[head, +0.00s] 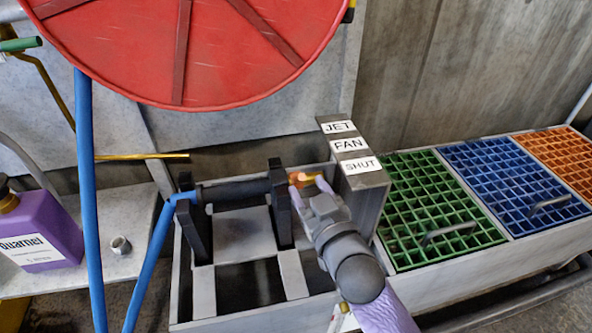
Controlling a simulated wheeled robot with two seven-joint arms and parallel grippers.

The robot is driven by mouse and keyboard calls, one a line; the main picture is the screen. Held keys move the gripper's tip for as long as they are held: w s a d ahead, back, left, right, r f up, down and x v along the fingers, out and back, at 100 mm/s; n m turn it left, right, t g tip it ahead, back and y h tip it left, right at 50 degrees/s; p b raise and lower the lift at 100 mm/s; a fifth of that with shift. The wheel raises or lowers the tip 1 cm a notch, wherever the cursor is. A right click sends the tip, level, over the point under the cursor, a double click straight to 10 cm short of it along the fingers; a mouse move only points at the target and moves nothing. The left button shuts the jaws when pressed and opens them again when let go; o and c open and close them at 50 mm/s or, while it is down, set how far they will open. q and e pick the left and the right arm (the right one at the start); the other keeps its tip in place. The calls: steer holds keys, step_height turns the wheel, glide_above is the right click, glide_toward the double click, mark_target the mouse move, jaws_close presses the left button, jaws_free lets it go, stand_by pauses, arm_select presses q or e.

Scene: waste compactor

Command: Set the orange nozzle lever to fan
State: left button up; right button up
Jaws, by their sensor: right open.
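The orange nozzle lever (304,177) shows as a small orange and brass piece at the right end of the dark nozzle (232,189), beside the SHUT label. The nozzle lies across two dark upright brackets. My right gripper (308,185) is open at the lever, with its fingertips on either side of the orange piece. I cannot tell whether they touch it. The gripper partly hides the lever. The label block (366,181) carries JET at the back, FAN in the middle and SHUT in front. My left gripper is not in view.
A blue hose (148,262) runs to the nozzle's left end. A red reel (185,45) hangs above. Green (432,208), blue (512,185) and orange (565,150) grates lie to the right. A purple jug (42,232) and a metal nut (121,245) stand on the left shelf.

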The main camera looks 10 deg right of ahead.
mark_target(299, 176)
steer(key=w, duration=0.1)
steer(key=w+b, duration=0.1)
steer(key=w, duration=0.1)
steer(key=w+b, duration=0.1)
steer(key=shift+w+a+f, duration=0.3)
steer(key=shift+w+a, duration=0.05)
steer(key=shift+w+r, duration=0.2)
steer(key=shift+w, duration=0.25)
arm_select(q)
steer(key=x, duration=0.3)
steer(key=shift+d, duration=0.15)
arm_select(e)
steer(key=shift+c, duration=0.4)
jaws_close()
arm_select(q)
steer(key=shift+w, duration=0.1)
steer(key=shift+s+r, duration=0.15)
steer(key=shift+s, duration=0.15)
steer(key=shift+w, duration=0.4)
